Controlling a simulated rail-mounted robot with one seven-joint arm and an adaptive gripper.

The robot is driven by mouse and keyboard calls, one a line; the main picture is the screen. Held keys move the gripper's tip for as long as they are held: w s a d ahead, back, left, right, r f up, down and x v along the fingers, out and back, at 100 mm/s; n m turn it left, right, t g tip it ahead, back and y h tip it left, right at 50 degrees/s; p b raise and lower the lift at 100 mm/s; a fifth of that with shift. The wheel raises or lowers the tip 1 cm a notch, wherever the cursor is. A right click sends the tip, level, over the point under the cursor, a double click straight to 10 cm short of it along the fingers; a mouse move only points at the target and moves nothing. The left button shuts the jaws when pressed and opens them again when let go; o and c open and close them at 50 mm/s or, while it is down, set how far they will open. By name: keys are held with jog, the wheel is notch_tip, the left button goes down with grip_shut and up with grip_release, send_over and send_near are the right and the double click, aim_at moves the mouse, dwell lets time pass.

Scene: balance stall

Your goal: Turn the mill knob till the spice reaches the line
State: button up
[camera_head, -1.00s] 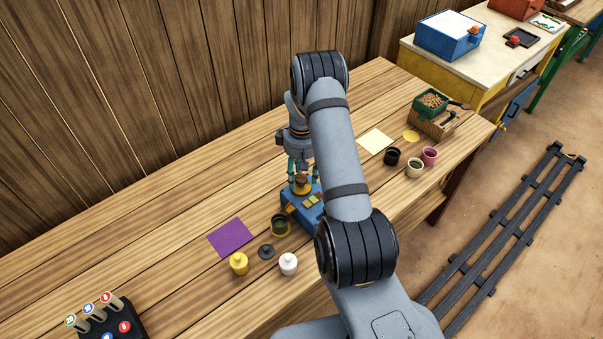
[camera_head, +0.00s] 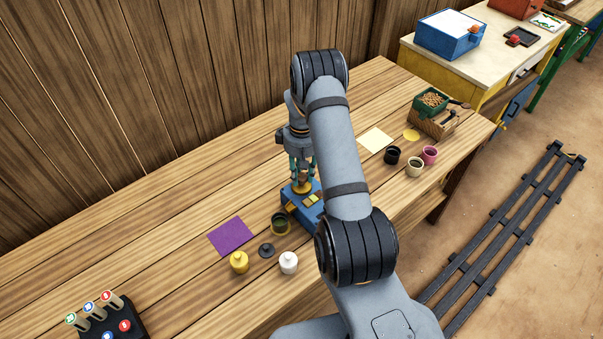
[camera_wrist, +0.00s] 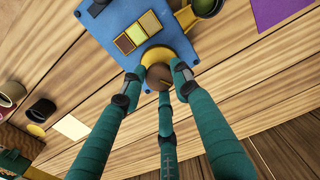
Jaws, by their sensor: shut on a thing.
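The mill has a blue body (camera_head: 293,191) with colored squares on top, seen under my arm in the head view. Its brown knob (camera_wrist: 157,74) sits over a yellow round part (camera_wrist: 166,52) in the wrist view. My gripper (camera_wrist: 158,84) has teal fingers with dark tips, closed around the knob from above; the head view also shows it (camera_head: 302,178) on the mill. A dark green cup (camera_head: 280,225) stands at the mill's front left; part of it shows in the wrist view (camera_wrist: 206,5). The fill line and the spice level cannot be made out.
A purple sheet (camera_head: 231,237), a yellow jar (camera_head: 239,262), a dark lid (camera_head: 266,250) and a white jar (camera_head: 288,263) lie left of the mill. Small cups (camera_head: 415,168) and a green box (camera_head: 430,103) stand to the right. The back of the table is clear.

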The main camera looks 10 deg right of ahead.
jog(key=shift+f+m+b, duration=0.1)
jog(key=shift+m+b, duration=0.2)
jog(key=shift+b, duration=0.2)
jog(key=shift+f+m+b, duration=0.15)
jog(key=shift+m+b, duration=0.75)
jog(key=shift+b, duration=0.35)
jog(key=m+b, duration=0.2)
jog(key=b, duration=0.1)
jog(key=shift+m, duration=0.4)
jog(key=m+b, duration=0.3)
jog(key=m, duration=0.1)
jog(key=shift+b, duration=0.35)
jog(key=shift+r+m+b, duration=0.25)
jog(key=shift+m+b, duration=0.6)
jog(key=shift+m, duration=0.45)
jog(key=o, duration=1.2)
jog(key=shift+c, duration=0.2)
